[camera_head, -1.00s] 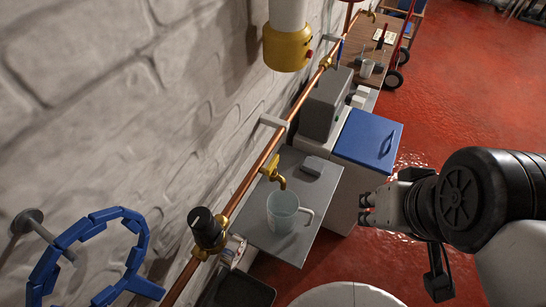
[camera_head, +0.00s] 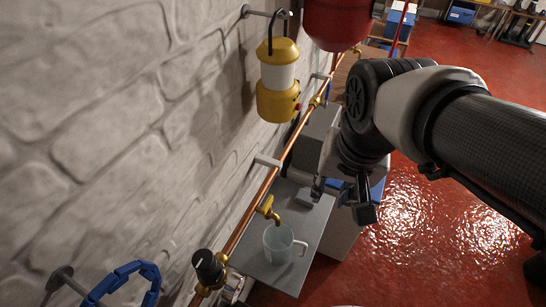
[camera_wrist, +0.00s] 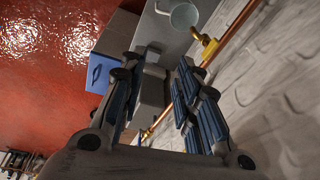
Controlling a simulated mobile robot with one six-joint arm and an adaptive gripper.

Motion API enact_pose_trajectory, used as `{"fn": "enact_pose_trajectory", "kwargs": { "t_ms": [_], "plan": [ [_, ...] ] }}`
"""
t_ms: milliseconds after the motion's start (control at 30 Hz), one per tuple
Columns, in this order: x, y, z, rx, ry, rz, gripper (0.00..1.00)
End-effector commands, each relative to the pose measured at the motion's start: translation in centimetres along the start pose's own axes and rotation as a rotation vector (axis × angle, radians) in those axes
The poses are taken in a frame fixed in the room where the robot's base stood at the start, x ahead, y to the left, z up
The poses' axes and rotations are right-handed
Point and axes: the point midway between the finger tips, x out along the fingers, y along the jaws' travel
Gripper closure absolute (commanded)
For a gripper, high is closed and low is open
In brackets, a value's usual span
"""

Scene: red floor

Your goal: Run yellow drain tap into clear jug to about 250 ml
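The clear jug (camera_head: 277,246) stands upright on a grey shelf (camera_head: 258,262), its handle to the right. It also shows at the top of the wrist view (camera_wrist: 181,14). The yellow drain tap (camera_head: 266,207) comes off the copper pipe, with its spout above the jug; it shows in the wrist view too (camera_wrist: 206,47). I see no stream, and the water level cannot be made out. My gripper (camera_head: 341,201) is to the right of the tap and jug, apart from both. In the wrist view my gripper (camera_wrist: 155,72) is open, with nothing between its fingers.
The copper pipe (camera_head: 257,200) runs along the brick wall, with a black knob (camera_head: 208,266) at its near end. A yellow lantern (camera_head: 278,85) hangs above. A blue-lidded box (camera_wrist: 98,72) is beyond the shelf. Red floor lies open at right.

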Motion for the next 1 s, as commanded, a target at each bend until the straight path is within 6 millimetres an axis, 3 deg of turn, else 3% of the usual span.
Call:
{"fn": "enact_pose_trajectory", "kwargs": {
  "t_ms": [33,200,400,667,1000],
  "plan": [
    [-1.1,-2.0,-1.4,0.015,-0.042,0.008,0.7],
    [-0.6,-8.0,-4.0,0.101,-0.135,0.044,0.7],
    [1.0,-12.6,-4.8,0.171,-0.192,0.089,0.7],
    [3.0,-13.6,-4.4,0.193,-0.206,0.105,0.7],
    [9.7,-12.9,-2.9,0.192,-0.208,0.106,0.7]
  ]
}}
